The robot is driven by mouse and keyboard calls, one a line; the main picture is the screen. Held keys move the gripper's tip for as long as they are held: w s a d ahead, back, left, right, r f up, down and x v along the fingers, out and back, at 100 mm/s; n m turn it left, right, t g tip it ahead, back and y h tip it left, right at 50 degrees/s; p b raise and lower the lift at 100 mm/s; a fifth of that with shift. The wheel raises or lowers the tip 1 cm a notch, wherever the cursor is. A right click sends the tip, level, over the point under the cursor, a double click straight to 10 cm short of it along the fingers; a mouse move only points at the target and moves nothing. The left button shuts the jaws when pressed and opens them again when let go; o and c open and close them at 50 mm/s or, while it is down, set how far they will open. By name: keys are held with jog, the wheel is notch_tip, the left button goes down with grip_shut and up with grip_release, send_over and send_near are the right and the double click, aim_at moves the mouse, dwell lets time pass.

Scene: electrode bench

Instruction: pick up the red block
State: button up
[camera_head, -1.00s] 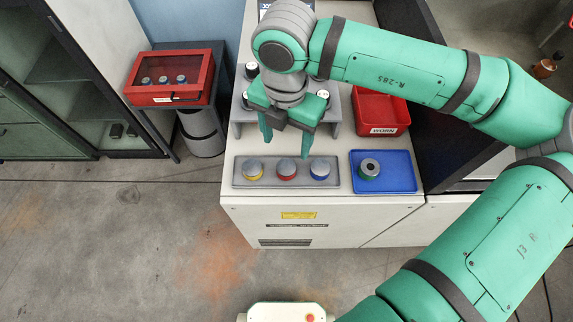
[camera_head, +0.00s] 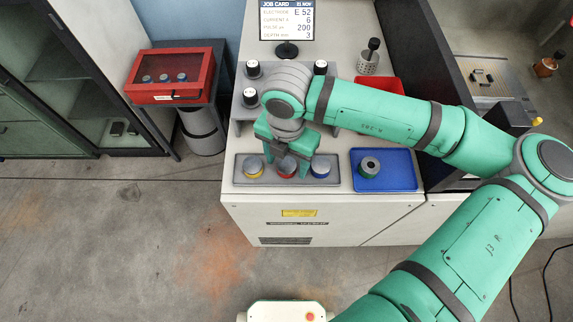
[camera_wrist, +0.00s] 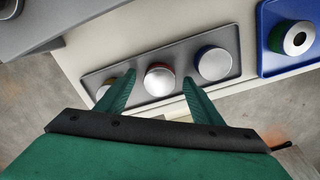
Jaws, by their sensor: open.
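The red block (camera_head: 286,170) is a short round piece with a red band and a grey metal top. It sits in the middle of a grey tray (camera_head: 241,178), between a yellow-banded piece (camera_head: 254,168) and a blue-banded piece (camera_head: 320,168). My gripper (camera_head: 287,168) is open and low over the tray, partly covering the red block in the head view. In the wrist view the red block (camera_wrist: 159,79) shows between and beyond the two green fingertips (camera_wrist: 156,82). I cannot tell whether a finger touches it.
A blue tray (camera_head: 404,182) with a green-banded, holed piece (camera_head: 369,167) lies to the right. A rack (camera_head: 240,128) with black-capped holders stands behind. A red bin (camera_head: 385,85), partly hidden by my arm, and a job card screen (camera_head: 287,20) are farther back.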

jog(key=c, duration=1.5)
jog(key=shift+c, duration=0.2)
jog(key=shift+r, duration=0.15)
